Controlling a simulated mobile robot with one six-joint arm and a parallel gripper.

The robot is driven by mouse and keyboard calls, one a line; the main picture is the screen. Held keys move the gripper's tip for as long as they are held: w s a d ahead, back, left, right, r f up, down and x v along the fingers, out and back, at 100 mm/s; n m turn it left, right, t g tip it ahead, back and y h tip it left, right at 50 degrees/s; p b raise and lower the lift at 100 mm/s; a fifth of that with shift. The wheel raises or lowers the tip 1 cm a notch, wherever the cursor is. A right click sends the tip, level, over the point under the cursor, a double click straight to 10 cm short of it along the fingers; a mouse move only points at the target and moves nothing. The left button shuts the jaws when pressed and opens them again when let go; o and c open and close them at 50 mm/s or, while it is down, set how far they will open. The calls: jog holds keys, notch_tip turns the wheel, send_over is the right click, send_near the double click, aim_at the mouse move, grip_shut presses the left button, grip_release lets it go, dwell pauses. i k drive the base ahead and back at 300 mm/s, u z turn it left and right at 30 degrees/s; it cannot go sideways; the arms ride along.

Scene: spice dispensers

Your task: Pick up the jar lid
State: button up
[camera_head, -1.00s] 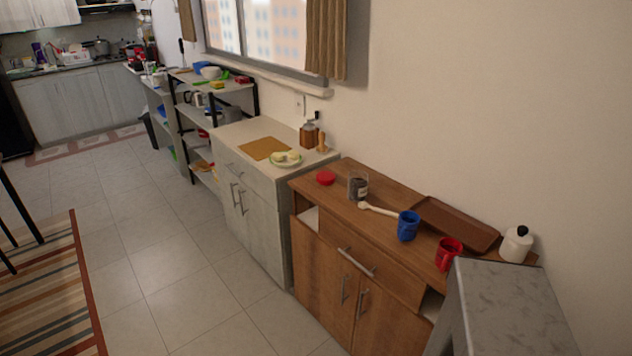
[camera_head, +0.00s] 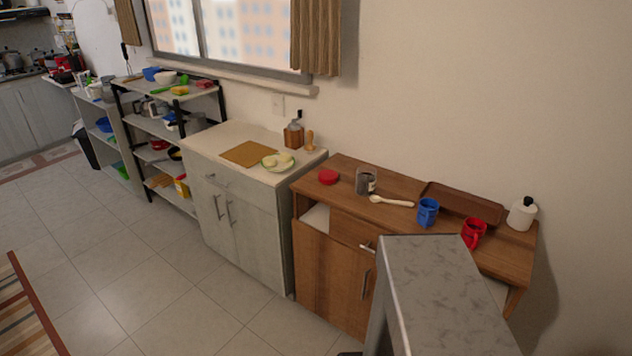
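A red round lid (camera_head: 328,177) lies flat near the left end of the wooden cabinet's top (camera_head: 345,167). An open-looking glass jar (camera_head: 366,181) with dark contents and a pale label stands upright just right of the lid, apart from it. My gripper is not in view, so its state and its distance to the lid cannot be seen.
A grey marbled surface (camera_head: 440,290) fills the front right.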

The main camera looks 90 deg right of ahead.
aim_at(327, 176)
jog(key=i, duration=0.65)
jog(key=z, duration=4.9)
jog(key=i, duration=0.15)
jog(key=u, duration=2.55)
jog(key=i, duration=0.95)
jog(key=z, duration=0.1)
